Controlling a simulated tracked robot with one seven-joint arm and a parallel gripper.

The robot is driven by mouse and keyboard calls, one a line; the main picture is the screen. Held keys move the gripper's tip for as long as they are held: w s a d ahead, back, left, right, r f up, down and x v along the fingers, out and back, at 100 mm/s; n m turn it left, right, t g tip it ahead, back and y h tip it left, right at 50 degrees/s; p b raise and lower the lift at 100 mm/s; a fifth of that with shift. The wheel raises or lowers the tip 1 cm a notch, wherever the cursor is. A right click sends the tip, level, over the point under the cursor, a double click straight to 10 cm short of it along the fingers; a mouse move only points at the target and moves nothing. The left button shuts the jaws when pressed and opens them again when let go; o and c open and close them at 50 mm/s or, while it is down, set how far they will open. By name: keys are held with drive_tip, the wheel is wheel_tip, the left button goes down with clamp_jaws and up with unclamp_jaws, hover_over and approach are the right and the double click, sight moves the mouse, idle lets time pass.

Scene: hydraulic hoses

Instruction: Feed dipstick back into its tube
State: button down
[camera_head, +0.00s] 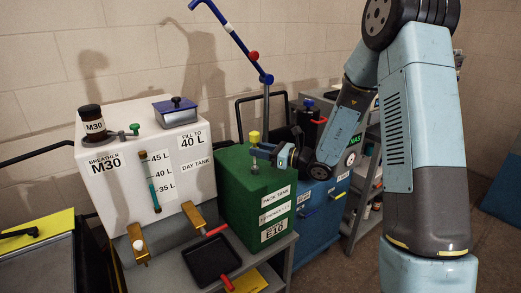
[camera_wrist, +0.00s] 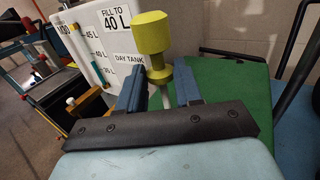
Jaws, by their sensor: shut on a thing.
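The dipstick has a yellow handle (camera_head: 254,136), which stands upright above the green pack tank (camera_head: 236,202). In the wrist view the yellow handle (camera_wrist: 152,35) rises between my blue fingers, with a pale shaft below it. My gripper (camera_head: 262,151) reaches in from the right and is shut on the dipstick just under the handle's top; it also shows in the wrist view (camera_wrist: 160,78). A short grey piece (camera_head: 254,168) shows on the tank top below the gripper. It may be the tube mouth; I cannot tell whether the dipstick's lower end is inside it.
A white day tank (camera_head: 105,165) with a sight gauge (camera_head: 150,182) stands left of the green tank. A blue-handled pump lever (camera_head: 238,35) rises behind the green tank. A black tray (camera_head: 212,260) lies in front. A blue cabinet (camera_head: 320,215) stands to the right.

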drive_tip(key=shift+f, duration=2.45)
drive_tip(key=c, duration=0.7)
unclamp_jaws()
drive_tip(key=v, duration=1.3)
drive_tip(key=shift+s+d+f, duration=0.1)
drive_tip(key=shift+s+d, duration=0.05)
drive_tip(key=shift+d, duration=0.2)
